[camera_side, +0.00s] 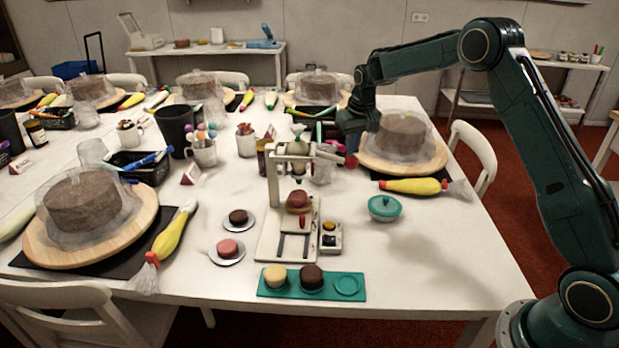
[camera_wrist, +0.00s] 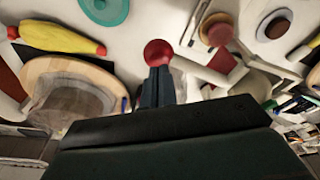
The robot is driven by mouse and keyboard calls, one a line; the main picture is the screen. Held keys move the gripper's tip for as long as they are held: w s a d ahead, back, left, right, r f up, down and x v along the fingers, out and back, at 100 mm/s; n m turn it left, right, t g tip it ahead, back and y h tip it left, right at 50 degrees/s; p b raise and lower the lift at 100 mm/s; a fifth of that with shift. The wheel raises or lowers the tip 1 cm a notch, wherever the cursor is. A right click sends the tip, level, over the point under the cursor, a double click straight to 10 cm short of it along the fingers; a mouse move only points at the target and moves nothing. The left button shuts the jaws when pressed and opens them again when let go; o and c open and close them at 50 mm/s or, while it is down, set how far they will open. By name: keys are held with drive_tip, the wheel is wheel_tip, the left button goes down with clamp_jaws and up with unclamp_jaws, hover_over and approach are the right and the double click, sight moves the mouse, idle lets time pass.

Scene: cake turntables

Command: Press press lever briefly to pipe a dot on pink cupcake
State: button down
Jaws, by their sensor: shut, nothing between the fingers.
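The press (camera_side: 275,190) stands upright on the table with a pale base. Its press lever (camera_side: 329,156) sticks out to the right and ends in a red knob (camera_side: 351,161), which also shows in the wrist view (camera_wrist: 158,52). My gripper (camera_side: 352,146) is shut and empty. Its fingertips are right at the red knob, from above in the side view; I cannot tell whether they touch it. A dull pink cupcake (camera_side: 298,201) sits on the press under the head; in the wrist view its top shows (camera_wrist: 217,33). Its surface is too small to read for a dot.
A green tray (camera_side: 348,285) in front holds a yellow and a brown cupcake. Two saucers left of the press hold a brown cupcake (camera_side: 238,217) and a pink one (camera_side: 229,247).

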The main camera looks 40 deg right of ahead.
sight(352, 159)
drive_tip(key=shift+f, duration=0.45)
drive_tip(key=shift+f, duration=2.3)
drive_tip(key=shift+r, duration=0.15)
idle(0.8)
drive_tip(key=shift+r, duration=4.5)
